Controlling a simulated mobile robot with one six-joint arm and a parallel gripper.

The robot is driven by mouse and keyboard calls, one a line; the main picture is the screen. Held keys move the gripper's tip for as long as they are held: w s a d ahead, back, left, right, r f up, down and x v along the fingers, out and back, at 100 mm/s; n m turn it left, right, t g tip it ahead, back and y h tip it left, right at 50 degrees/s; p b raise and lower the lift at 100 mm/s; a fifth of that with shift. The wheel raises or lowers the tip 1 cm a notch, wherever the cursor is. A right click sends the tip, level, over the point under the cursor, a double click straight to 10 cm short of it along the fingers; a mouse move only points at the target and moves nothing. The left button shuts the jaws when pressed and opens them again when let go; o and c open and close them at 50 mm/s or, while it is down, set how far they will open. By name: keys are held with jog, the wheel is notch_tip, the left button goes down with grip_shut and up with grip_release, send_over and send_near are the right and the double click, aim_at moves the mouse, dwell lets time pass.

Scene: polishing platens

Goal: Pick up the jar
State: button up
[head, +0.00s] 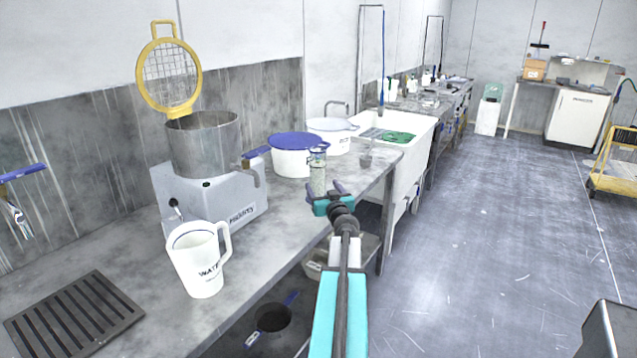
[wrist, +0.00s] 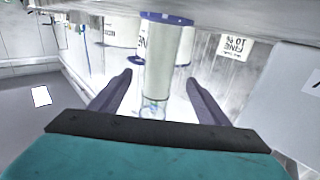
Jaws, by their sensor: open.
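The jar (head: 318,172) is a slim clear container with pale, speckled contents and a clasp-like top. It stands upright near the front edge of the steel counter in the head view. My gripper (head: 324,190) is open, just in front of the jar's lower part. In the wrist view the picture is upside down, and the jar (wrist: 158,72) shows between the two spread fingers (wrist: 158,82), with a blue band at its counter end. I cannot tell whether either finger touches it.
A white tub with a blue lid (head: 293,160) stands close behind the jar. Another white tub (head: 332,136) and a sink (head: 408,145) are beyond. A grey machine (head: 212,190), white jug (head: 199,262) and slotted grate (head: 72,314) are left. Open floor lies right.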

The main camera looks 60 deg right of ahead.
aim_at(320, 181)
jog(key=shift+w+d, duration=0.25)
dwell(0.3)
jog(key=shift+p+x, duration=1)
jog(key=shift+x, duration=0.6)
jog(key=shift+p+x, duration=0.35)
jog(key=shift+x, duration=0.65)
jog(key=c, duration=1.7)
jog(key=shift+c, duration=0.4)
jog(key=shift+d+r, duration=0.1)
jog(key=shift+r, duration=0.05)
